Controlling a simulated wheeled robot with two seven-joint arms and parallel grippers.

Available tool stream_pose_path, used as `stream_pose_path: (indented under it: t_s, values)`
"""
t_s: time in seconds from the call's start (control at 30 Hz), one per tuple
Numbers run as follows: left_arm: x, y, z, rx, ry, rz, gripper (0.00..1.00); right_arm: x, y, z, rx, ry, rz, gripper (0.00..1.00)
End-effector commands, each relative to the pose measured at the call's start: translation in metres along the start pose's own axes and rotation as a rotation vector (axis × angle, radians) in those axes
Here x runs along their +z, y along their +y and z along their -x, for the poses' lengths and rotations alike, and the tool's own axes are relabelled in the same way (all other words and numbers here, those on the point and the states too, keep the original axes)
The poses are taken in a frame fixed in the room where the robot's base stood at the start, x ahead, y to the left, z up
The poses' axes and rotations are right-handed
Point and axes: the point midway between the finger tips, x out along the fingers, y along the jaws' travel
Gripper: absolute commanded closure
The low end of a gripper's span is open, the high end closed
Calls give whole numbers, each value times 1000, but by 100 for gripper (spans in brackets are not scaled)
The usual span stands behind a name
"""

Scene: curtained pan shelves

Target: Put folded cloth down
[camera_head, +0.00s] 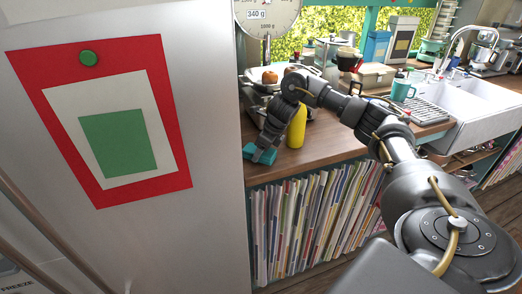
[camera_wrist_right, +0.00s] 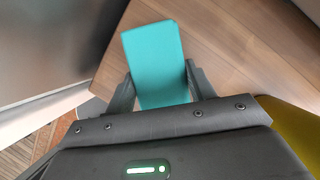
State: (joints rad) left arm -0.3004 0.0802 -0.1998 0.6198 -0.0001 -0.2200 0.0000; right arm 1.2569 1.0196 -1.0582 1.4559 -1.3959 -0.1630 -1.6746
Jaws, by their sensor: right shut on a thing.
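The folded cloth is a teal rectangular block (camera_head: 259,153) at the left front of the wooden counter (camera_head: 325,141) in the head view. My right gripper (camera_head: 262,148) reaches down to it and is shut on it. In the right wrist view the cloth (camera_wrist_right: 153,62) sits between the two fingers of the gripper (camera_wrist_right: 158,80), over the wood surface. I cannot tell whether the cloth touches the counter. My left gripper is not in view.
A yellow bottle (camera_head: 297,127) stands close to the right of my gripper. A kitchen scale (camera_head: 267,20) is behind. The fridge (camera_head: 205,120) borders the counter on the left. Books (camera_head: 310,215) fill the shelf below.

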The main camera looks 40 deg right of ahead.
Motion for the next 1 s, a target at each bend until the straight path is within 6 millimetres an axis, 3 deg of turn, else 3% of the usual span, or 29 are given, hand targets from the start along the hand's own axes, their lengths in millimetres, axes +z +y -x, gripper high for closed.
stream_pose_path:
  t_s: [0.27,0.3,0.43,0.83,0.97,1.0]
  values:
    - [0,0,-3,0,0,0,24,-2,0,-4,1,0,0,72]
    - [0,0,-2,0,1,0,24,-1,0,-3,0,0,0,41]
    - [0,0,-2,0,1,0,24,-1,0,-3,1,0,0,24]
    - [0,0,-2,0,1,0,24,1,0,6,0,-2,1,24]
    - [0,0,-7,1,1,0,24,0,-1,27,-2,-5,1,24]
    - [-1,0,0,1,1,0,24,3,-1,41,-5,-5,2,24]
